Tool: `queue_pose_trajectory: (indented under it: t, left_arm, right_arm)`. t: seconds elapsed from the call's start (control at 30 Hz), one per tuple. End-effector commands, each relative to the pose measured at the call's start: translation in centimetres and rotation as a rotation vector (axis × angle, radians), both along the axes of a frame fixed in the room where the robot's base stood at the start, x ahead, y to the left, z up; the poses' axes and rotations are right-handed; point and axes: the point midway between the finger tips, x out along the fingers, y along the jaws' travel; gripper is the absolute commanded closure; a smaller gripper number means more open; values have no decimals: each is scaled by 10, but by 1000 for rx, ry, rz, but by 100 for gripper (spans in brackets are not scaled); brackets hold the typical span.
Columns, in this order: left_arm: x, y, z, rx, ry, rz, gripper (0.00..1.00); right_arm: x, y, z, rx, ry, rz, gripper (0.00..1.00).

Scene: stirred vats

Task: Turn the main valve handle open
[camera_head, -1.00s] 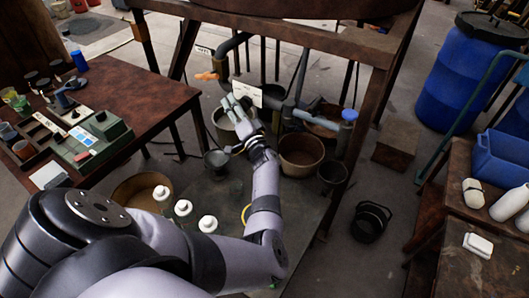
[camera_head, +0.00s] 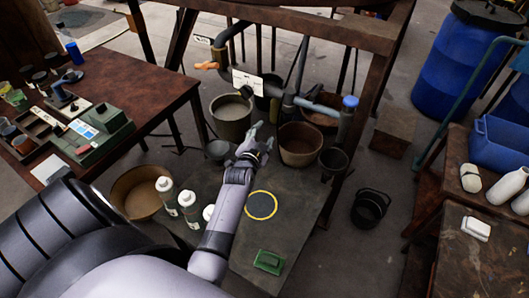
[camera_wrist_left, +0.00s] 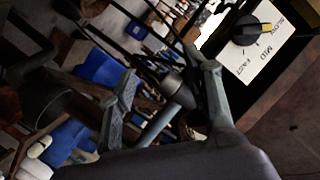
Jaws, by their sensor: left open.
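An orange handle (camera_head: 206,66) sticks out to the left from the grey pipe (camera_head: 224,55) under the rusty frame, below a small white label (camera_head: 203,40) whose text I cannot read surely. I take it for the main valve handle. A blue-capped fitting (camera_head: 350,102) stands at the pipe's right end. My left gripper (camera_head: 255,134) is open and empty, below and to the right of the orange handle and apart from it, between two buckets. Its spread fingers also show in the left wrist view (camera_wrist_left: 166,88). My right gripper is out of view.
A grey bucket (camera_head: 231,116) and brown pot (camera_head: 300,144) stand close to my left gripper. White-capped bottles (camera_head: 188,202) stand beside my forearm.

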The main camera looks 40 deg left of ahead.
Motion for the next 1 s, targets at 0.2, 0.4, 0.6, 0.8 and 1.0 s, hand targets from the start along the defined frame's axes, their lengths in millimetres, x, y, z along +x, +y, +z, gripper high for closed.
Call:
queue_pose_trajectory:
  t: [0.2,0.4,0.6,0.8,1.0]
  left_arm:
    - [-17,-26,-25,-83,89,-53,55]
    - [-28,-41,-39,-133,145,-74,55]
    - [-32,-46,-43,-150,162,-81,55]
    - [-32,-46,-43,-151,162,-81,55]
    - [-44,-56,-45,-180,204,-95,64]
  right_arm:
    - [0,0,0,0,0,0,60]
    - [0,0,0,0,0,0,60]
    - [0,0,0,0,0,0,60]
    - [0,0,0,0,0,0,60]
    - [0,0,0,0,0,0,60]
